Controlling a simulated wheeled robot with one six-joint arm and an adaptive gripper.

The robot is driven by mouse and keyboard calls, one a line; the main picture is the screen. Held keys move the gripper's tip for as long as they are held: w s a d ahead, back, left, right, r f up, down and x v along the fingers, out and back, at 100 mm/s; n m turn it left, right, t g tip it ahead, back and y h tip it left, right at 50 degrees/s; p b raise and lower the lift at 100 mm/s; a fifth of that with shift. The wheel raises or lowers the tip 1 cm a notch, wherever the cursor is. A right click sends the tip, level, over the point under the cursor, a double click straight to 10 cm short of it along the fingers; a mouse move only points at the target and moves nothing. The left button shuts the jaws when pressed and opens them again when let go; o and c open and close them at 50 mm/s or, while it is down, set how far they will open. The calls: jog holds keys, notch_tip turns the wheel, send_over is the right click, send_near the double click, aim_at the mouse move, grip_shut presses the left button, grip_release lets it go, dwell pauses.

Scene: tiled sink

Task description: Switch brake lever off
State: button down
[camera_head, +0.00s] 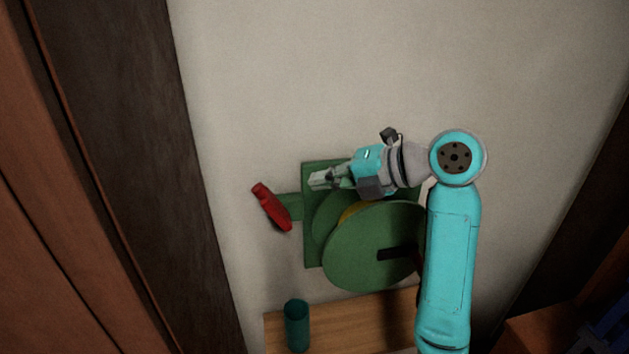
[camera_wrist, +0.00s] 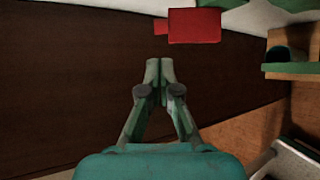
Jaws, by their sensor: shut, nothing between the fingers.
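The brake lever has a red handle (camera_head: 271,207) on a short green arm (camera_head: 293,207), at the left of a green wall-mounted plate with round green discs (camera_head: 368,248). In the head view the handle is tilted, its upper end leaning left. My gripper (camera_head: 318,181) is shut and empty, in front of the plate's upper left, to the right of the handle and a little higher in the picture. In the wrist view the red handle (camera_wrist: 194,25) shows at the top, past my gripper's closed fingertips (camera_wrist: 160,66), with a visible gap. My forearm hides part of the plate's right side.
A dark green cup (camera_head: 297,325) stands on a wooden shelf (camera_head: 345,316) below the discs. A dark wooden frame (camera_head: 130,150) runs along the left. The pale wall (camera_head: 330,80) above the plate is clear.

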aim_at(259, 193)
jog(key=x, duration=1.1)
jog(key=shift+w+a+f, duration=0.1)
jog(key=shift+w+a, duration=0.1)
jog(key=shift+a, duration=0.1)
jog(key=shift+s+a+f, duration=0.15)
jog(key=shift+s+a, duration=0.05)
jog(key=shift+a, duration=0.35)
jog(key=shift+s+a+f, duration=0.15)
jog(key=shift+a+f, duration=0.05)
jog(key=shift+a, duration=0.35)
jog(key=shift+w+d, duration=0.1)
jog(key=shift+d, duration=0.05)
